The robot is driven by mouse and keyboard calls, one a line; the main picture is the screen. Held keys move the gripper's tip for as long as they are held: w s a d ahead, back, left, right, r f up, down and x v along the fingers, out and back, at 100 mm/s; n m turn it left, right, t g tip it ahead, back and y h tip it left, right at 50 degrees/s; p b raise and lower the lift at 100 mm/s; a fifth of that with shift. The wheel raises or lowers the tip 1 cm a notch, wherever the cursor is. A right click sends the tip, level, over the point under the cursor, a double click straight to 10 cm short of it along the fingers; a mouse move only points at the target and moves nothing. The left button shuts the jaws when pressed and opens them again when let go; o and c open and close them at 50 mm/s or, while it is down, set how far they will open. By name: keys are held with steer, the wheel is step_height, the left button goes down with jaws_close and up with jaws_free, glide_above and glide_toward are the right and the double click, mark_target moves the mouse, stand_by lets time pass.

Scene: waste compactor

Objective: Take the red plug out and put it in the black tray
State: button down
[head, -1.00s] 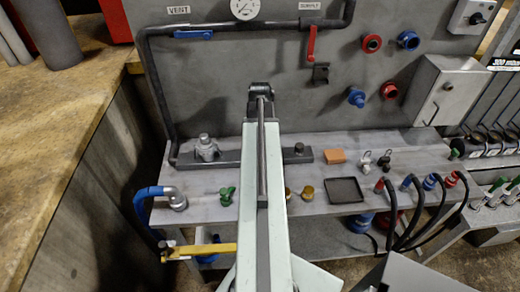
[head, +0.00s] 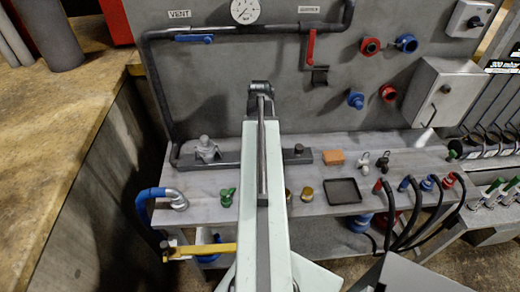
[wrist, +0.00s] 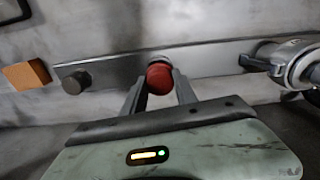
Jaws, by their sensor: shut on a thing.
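The red plug (wrist: 159,78) is between the two fingers of my gripper (wrist: 160,92) in the wrist view, with the gripper shut on it. It is in front of the grey metal bar (wrist: 215,60), near a dark spot on it; I cannot tell whether the plug is still seated in the bar. In the head view my arm hides the plug and the gripper. The black tray (head: 343,191) is flat, square and empty. It lies on the grey bench, right of my arm.
An orange block (head: 333,157) and a dark knob (head: 299,149) are right of my arm. A metal fitting (head: 206,149) stands on the bar to the left. Brass caps (head: 306,195) lie between my arm and the tray. Hoses (head: 414,210) rise at the bench's right front.

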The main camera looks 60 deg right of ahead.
steer(key=shift+r+p, duration=1.7)
steer(key=shift+r, duration=0.2)
